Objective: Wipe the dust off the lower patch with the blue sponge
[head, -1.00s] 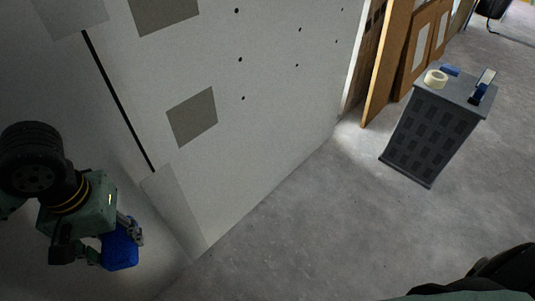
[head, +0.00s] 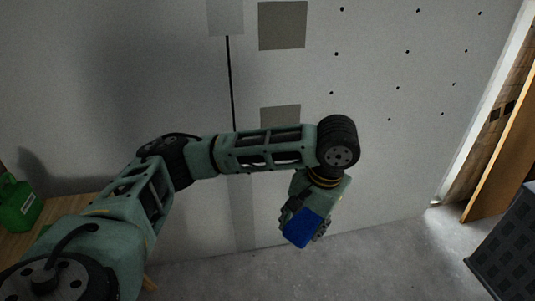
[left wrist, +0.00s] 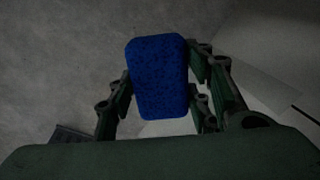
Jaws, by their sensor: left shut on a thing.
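My left gripper (head: 306,219) is shut on the blue sponge (head: 303,230), which hangs low in front of the wall, below my wrist. The lower patch (head: 281,113) is a grey-brown square on the pale wall panel (head: 400,150). My left forearm hides its bottom part. The sponge is lower in the picture than this patch; I cannot tell its distance from the wall. A larger upper patch (head: 283,25) is above it. My right gripper is not in view.
A green container (head: 18,205) stands on a wooden surface (head: 62,212) at the left. A dark grey crate-like stand (head: 508,245) is at the right, near a leaning wooden board (head: 503,165). The floor (head: 400,260) between them looks clear.

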